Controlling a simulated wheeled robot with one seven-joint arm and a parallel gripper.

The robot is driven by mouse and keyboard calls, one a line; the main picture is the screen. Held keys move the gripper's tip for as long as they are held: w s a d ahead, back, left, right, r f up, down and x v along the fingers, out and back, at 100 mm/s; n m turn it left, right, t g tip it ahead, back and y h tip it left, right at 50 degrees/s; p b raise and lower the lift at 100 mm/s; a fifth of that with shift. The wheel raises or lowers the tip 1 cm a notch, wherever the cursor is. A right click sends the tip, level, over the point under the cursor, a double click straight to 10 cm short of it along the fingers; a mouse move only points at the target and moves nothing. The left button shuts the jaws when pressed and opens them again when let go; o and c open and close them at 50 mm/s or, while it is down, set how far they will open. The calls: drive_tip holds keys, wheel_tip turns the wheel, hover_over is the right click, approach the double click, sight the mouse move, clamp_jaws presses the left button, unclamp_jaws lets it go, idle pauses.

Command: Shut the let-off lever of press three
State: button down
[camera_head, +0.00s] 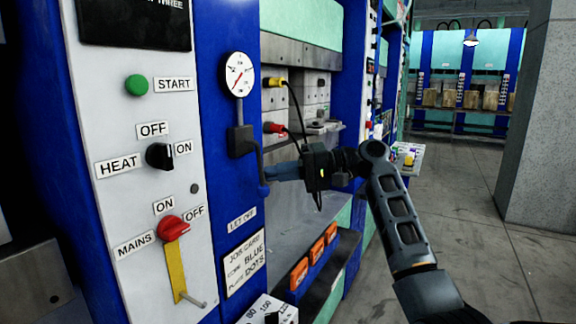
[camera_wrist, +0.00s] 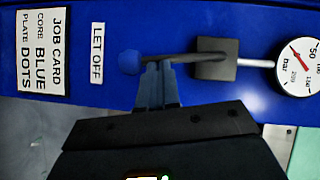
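The let-off lever is a dark rod with a blue ball knob (camera_head: 264,190). It runs down from a dark block (camera_head: 240,141) below the pressure gauge (camera_head: 238,75) on the blue post. In the wrist view the lever (camera_wrist: 190,58) lies across from the block to the knob (camera_wrist: 129,62), beside the LET OFF label (camera_wrist: 97,53). My gripper (camera_head: 274,173) comes in from the right. Its fingertips (camera_wrist: 160,66) are close together at the rod just beside the knob. They look shut against the lever's side; I cannot tell whether they touch it.
The sign "THREE" (camera_head: 167,12) tops the white panel. The panel carries a green start button (camera_head: 136,85), a black heat knob (camera_head: 160,156) and a red mains switch (camera_head: 174,228). Yellow (camera_head: 277,83) and red plugs (camera_head: 274,127) with cables sit behind my gripper. Open floor (camera_head: 480,230) lies right.

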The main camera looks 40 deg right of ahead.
drive_tip(key=shift+a+f, duration=0.2)
drive_tip(key=shift+a, duration=0.2)
drive_tip(key=shift+s, duration=0.1)
idle(0.5)
